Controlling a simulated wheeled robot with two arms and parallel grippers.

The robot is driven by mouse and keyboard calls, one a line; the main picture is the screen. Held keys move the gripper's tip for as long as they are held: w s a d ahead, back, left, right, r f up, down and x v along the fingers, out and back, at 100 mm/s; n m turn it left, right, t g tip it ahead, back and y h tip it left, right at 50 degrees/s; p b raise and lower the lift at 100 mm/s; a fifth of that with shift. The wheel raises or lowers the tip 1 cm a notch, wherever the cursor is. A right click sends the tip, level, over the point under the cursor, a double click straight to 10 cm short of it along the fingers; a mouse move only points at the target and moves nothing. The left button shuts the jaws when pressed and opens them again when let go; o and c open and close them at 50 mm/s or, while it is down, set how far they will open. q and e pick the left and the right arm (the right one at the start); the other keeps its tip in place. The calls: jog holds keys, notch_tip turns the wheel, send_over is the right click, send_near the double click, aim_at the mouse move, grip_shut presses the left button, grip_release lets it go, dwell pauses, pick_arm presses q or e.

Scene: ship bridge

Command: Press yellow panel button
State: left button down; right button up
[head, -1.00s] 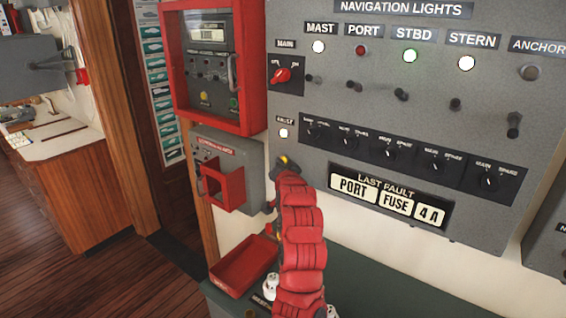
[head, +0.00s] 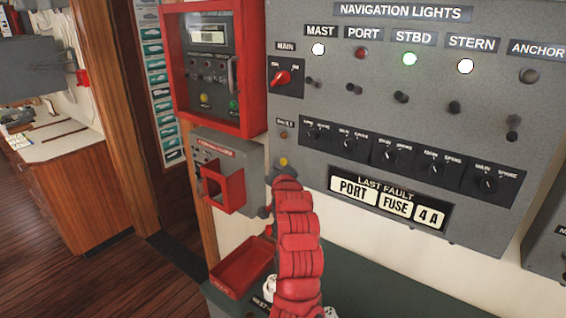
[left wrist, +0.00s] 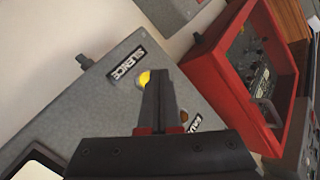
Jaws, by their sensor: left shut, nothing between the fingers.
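The yellow button (head: 283,161) is on the grey navigation lights panel (head: 330,160), near its lower left edge, below the FAULT lamp (head: 283,135). In the left wrist view the yellow button (left wrist: 144,78) shows beside the SILENCE label, partly hidden by my fingers. My left gripper (head: 284,178) is shut and empty, its tip just below the button in the head view. In the left wrist view my fingertips (left wrist: 159,76) overlap the button's right edge. I cannot tell whether they touch it. My right gripper is not in view.
A red-framed panel (head: 243,70) hangs to the left, with its own small yellow and green buttons. A grey box with a red holder (head: 222,187) is below it. A red tray (head: 222,278) lies on the dark green counter. Toggle switches stick out of the navigation panel.

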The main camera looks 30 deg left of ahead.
pick_arm(q)
jog(key=s+p, duration=0.1)
jog(key=s, duration=0.4)
jog(key=shift+a+f+p, duration=0.1)
jog(key=shift+a+p, duration=0.05)
jog(key=shift+p, duration=0.25)
dwell(0.8)
